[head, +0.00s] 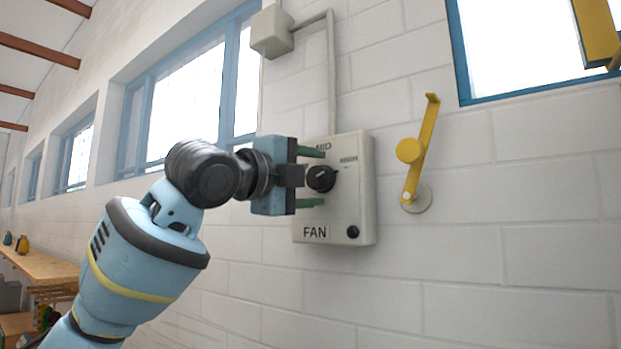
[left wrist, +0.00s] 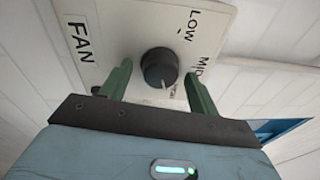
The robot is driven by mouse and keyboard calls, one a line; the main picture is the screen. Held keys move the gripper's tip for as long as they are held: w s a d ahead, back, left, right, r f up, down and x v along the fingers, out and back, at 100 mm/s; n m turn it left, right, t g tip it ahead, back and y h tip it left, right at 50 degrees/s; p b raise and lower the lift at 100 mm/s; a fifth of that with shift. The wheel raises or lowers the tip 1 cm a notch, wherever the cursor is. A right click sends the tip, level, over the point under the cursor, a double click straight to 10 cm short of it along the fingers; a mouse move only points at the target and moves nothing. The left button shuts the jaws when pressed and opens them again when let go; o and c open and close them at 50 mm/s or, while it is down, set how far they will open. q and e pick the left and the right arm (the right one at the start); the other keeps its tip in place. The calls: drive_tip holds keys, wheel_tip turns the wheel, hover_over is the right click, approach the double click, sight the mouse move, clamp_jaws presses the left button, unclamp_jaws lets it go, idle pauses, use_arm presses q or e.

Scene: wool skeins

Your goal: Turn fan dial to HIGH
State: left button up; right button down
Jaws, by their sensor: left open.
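The fan control box (head: 355,205) is a pale grey plate on the white brick wall, marked FAN, with a black dial (head: 321,178). In the left wrist view the dial (left wrist: 159,68) has a white mark pointing downward, toward a label partly hidden by a finger. LOW and MID are readable there. In the head view the mark points to the upper right, between MID and the label at the right. My left gripper (head: 323,178) is open, its green fingers one above and one below the dial. Contact with the dial cannot be told. My right gripper is not in view.
A yellow lever (head: 415,165) on a round wall mount stands right of the box. A conduit (head: 331,70) runs up to a small junction box (head: 272,32). Blue-framed windows flank the wall. A wooden shelf (head: 40,265) is at the far left. A yellow object (head: 596,35) shows at top right.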

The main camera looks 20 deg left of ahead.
use_arm(q)
drive_tip(key=v, duration=0.7)
drive_tip(key=shift+s+a, duration=0.15)
drive_tip(key=shift+s, duration=0.25)
drive_tip(key=shift+f, duration=0.1)
